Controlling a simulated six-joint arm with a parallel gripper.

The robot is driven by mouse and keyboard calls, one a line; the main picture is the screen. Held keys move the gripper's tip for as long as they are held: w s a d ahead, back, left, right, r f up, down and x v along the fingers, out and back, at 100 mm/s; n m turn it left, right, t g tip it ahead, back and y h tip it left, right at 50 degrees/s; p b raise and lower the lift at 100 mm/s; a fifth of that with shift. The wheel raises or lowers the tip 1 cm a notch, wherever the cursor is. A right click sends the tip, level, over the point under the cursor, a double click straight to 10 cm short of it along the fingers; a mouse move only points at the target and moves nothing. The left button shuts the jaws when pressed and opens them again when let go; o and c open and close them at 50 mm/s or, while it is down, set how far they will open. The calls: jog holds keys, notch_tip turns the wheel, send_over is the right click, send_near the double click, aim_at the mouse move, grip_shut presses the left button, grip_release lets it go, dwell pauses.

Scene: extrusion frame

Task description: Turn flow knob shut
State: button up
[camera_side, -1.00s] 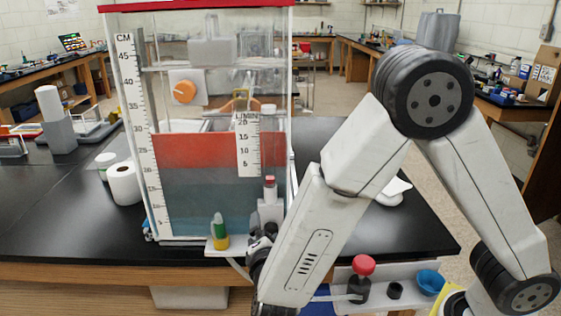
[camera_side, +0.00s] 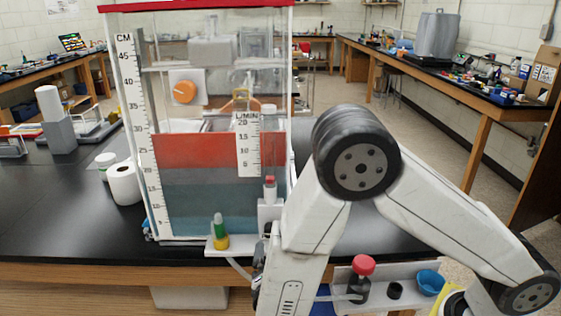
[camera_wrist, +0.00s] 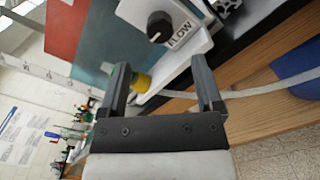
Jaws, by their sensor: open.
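The flow knob (camera_wrist: 158,26) is a small black round knob with a pale pointer line.
A clear tank (camera_side: 222,150) with red, grey and blue layers stands beside the housing. A green and yellow piece (camera_side: 220,236) sits on a small white ledge; its yellow part is near the left finger. A red-capped black bottle (camera_side: 361,280) and blue bowl (camera_side: 430,282) stand right.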

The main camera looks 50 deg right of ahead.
jog(key=shift+w+d, duration=0.1)
jog(key=shift+x, duration=3.75)
grip_shut()
